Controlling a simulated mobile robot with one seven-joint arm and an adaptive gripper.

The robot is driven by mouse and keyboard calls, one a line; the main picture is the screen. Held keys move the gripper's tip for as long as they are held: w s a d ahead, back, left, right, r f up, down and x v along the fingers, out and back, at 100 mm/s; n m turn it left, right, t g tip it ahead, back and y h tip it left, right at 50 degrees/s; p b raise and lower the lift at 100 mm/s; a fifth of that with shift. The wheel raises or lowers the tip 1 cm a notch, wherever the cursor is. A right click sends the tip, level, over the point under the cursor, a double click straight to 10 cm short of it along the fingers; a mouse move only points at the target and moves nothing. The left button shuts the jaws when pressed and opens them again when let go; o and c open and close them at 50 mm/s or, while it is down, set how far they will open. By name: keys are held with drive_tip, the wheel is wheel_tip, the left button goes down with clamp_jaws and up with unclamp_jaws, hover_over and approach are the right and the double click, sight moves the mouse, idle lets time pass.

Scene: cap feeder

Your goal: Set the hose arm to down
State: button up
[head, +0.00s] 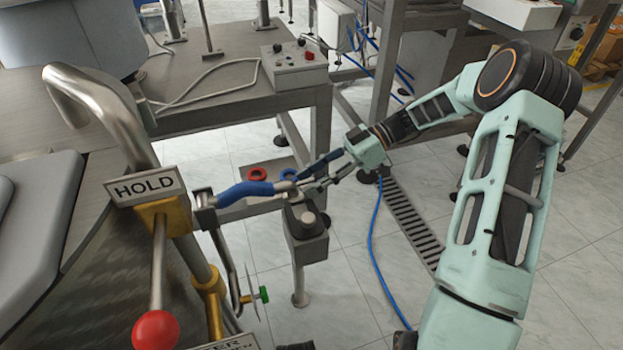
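A blue-sleeved arm (245,190), which seems to be the hose arm, sticks out to the right from a dark bracket beside the machine. It lies close to level, its right end slightly higher, with a grey metal tip (284,186). My gripper (308,178) reaches in from the right at this tip. Its two dark fingers are spread, with a gap between them. Whether they touch the tip cannot be told. No label for the arm's positions is readable.
A HOLD sign (145,187) and a red-knobbed lever (155,330) stand at the left. A grey post with a round top (306,246) is just below the gripper. A table (225,85) with a button box (294,66) is behind. A blue hose (371,250) runs down to the floor.

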drive_tip(key=shift+d, duration=0.1)
drive_tip(key=v, duration=1.2)
